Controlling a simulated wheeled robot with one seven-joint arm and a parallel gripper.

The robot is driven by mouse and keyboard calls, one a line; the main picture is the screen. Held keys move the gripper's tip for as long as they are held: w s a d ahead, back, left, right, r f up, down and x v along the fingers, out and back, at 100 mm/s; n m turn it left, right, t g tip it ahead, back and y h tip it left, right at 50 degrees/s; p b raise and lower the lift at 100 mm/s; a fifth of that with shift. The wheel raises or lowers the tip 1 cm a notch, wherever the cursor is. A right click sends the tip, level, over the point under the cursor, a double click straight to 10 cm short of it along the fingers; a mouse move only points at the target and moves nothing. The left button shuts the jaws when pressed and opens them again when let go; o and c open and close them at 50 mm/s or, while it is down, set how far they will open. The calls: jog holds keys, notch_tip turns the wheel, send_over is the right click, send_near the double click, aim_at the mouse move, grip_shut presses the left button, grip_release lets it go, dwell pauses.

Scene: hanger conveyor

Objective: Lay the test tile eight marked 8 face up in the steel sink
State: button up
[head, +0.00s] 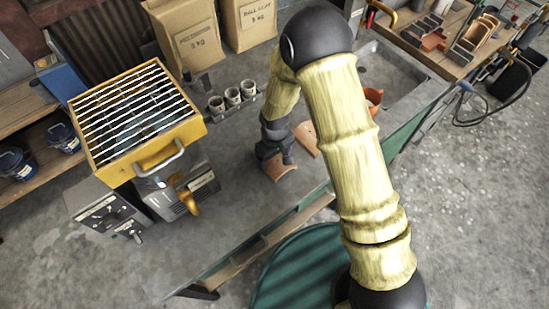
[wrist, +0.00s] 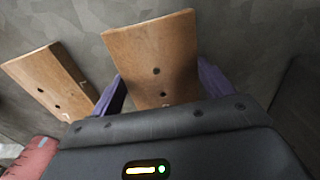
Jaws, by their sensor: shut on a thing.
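My gripper (head: 274,150) (wrist: 163,85) is shut on a flat terracotta tile (head: 281,168) (wrist: 150,45). In the wrist view the tile sits between the two purple fingers, its broad face with small holes toward the camera. A mark near its gripped end is partly hidden, and I cannot read it. A second, similar tile (head: 307,138) (wrist: 48,80) lies beside it, apart from the fingers; its mark is unclear. A grey recessed area that looks like the steel sink (head: 400,82) is at the right, partly hidden by my arm. I cannot tell how high the held tile is.
An orange terracotta piece (head: 373,96) shows beside my arm. Several small cups (head: 232,96) stand behind the gripper. A yellow box with a slatted top (head: 150,140) is at the left. A reddish thing (wrist: 32,158) is at the wrist view's lower left. Paper bags (head: 186,38) stand at the back.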

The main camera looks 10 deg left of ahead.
notch_tip(320, 180, up, 9)
jog(key=shift+r+b, duration=0.1)
jog(key=shift+b, duration=0.75)
